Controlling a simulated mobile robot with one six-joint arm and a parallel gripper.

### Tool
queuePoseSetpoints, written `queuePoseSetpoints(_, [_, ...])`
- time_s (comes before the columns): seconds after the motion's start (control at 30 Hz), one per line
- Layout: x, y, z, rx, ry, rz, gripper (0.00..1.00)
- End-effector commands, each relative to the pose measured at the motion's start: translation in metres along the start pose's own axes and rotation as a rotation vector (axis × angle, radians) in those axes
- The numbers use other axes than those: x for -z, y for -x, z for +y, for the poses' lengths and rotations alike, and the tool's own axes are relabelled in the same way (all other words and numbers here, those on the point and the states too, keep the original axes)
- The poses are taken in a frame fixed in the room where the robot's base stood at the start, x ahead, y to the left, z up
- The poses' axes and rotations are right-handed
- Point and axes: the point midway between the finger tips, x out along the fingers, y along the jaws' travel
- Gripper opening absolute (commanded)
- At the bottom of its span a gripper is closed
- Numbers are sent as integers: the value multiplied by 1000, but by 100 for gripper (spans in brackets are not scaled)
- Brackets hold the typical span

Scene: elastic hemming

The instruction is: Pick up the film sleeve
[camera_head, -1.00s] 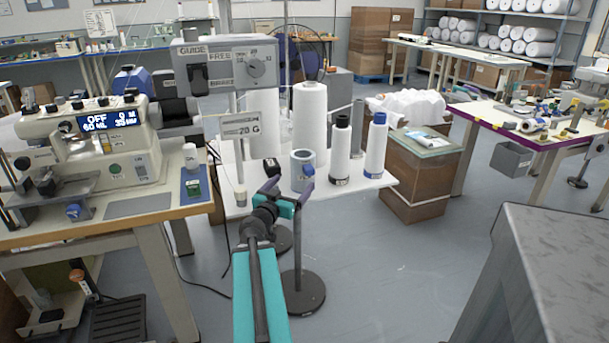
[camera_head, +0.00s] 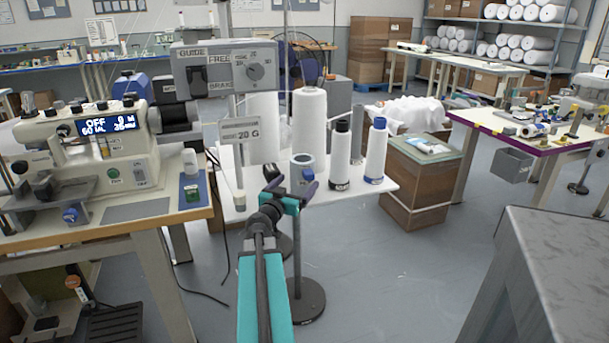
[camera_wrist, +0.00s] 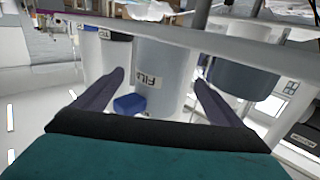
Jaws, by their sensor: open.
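The film sleeve (camera_head: 300,163) looks like a short, pale grey-blue hollow cylinder with a blue patch on its side. It stands on the white shelf (camera_head: 362,188) among thread cones. In the wrist view, which looks upside down, the sleeve (camera_wrist: 160,65) shows a partly readable "FIL" label and lies between my fingers. My gripper (camera_head: 289,186) is open in front of the sleeve's lower part; the wrist view also shows my gripper (camera_wrist: 160,78) with a finger on either side and nothing held. I cannot tell whether either finger touches it.
The floor (camera_head: 400,270) at right is clear.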

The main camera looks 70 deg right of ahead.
Motion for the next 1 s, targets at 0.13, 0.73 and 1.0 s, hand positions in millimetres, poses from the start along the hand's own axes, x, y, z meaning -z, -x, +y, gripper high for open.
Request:
queuePoseSetpoints(0.13, [0,-1,0,0,0,0,91])
queuePoseSetpoints(0.73, [-3,-48,-2,0,1,0,91])
queuePoseSetpoints(1.0, [-4,-52,-1,1,1,0,91])
